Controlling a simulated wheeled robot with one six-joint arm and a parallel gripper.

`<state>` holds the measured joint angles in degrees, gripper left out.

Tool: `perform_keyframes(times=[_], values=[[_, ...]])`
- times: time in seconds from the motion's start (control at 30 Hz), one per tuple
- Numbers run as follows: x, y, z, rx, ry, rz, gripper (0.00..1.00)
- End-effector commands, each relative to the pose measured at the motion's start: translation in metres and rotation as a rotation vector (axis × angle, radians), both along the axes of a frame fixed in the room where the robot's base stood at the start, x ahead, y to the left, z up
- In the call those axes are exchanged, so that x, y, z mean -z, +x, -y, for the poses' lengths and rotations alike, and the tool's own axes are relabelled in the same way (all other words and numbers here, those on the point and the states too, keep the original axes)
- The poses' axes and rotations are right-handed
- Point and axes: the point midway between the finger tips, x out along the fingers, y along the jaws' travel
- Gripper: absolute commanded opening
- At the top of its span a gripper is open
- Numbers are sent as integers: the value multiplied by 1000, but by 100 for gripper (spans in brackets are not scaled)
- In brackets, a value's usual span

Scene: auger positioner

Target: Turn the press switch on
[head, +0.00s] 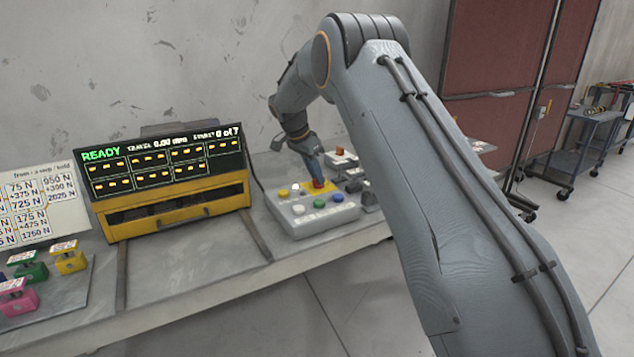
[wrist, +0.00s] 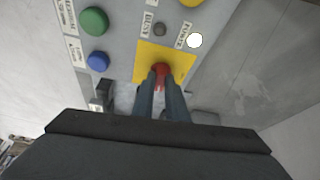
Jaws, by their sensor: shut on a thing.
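A grey control box (head: 322,222) stands on the bench in the head view, with several coloured buttons on its top. A red knob (wrist: 160,69) sits on a yellow square plate (wrist: 147,53) in the wrist view. I take it to be the press switch. My gripper (wrist: 161,82) points down at it with its dark fingers close together, shut on the red knob; the fingers hide part of it. A bright white lamp (wrist: 195,40) is beside the plate, by a label that seems to read POWER. In the head view my gripper (head: 317,177) is over the box.
Green (wrist: 94,21) and blue (wrist: 98,61) buttons lie left of the plate. A yellow-framed display (head: 168,168) reads READY and 0.00 mm. Coloured blocks (head: 70,258) stand at far left. Small items (head: 341,157) sit close behind the box. The bench between is clear.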

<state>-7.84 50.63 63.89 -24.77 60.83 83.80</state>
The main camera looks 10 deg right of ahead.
Motion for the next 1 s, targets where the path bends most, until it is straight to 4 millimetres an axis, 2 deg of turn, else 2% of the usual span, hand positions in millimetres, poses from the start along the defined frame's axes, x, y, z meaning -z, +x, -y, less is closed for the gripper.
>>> perform_keyframes(times=[0.3,0.83,0.87,0.9,0.97,1.0], values=[[0,3,-2,119,2,5,0],[-2,3,-2,143,4,6,0],[-2,3,-2,143,4,6,14],[-2,3,-2,143,4,6,21],[-1,3,-2,143,4,6,31],[-1,3,-1,144,3,5,31]])
